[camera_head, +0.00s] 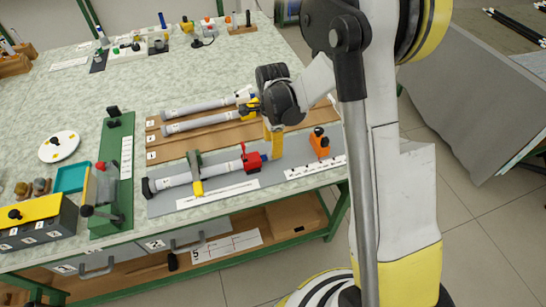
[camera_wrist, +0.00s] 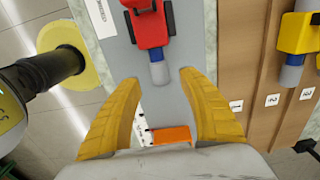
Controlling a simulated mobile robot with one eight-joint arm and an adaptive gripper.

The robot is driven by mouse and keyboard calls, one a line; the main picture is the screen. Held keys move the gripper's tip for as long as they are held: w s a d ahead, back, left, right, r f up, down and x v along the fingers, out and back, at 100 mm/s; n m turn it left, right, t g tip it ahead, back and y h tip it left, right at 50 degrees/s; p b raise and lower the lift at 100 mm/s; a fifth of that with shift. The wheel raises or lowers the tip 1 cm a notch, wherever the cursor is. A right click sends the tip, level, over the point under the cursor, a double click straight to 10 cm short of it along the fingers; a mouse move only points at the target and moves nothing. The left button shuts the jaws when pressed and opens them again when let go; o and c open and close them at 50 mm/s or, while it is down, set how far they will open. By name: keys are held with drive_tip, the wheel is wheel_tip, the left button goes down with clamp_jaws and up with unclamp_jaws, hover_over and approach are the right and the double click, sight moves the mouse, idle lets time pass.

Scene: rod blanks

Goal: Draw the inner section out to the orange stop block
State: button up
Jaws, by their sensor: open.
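The telescoping tube (camera_head: 220,172) lies in the front fixture with a black cap at its left end and a red collar (camera_head: 252,160) at its right end. In the wrist view the red collar (camera_wrist: 150,28) shows with a short blue-grey inner section (camera_wrist: 159,73) sticking out of it. The orange stop block (camera_head: 319,143) stands farther right, apart from the tube; it also shows in the wrist view (camera_wrist: 168,135). Finger height is unclear.
Two more grey tubes (camera_head: 195,108) lie on the wooden boards behind. A white scale strip (camera_head: 315,167) runs along the front edge near the stop block. The space between collar and block looks clear.

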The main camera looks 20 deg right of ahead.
sight(308, 150)
wheel_tip(308, 150, down, 5)
drive_tip(key=shift+r+b, duration=0.1)
drive_tip(key=shift+b, duration=0.6)
drive_tip(key=shift+c, duration=0.4)
clamp_jaws()
drive_tip(key=d, duration=1.3)
drive_tip(key=shift+o, duration=0.4)
unclamp_jaws()
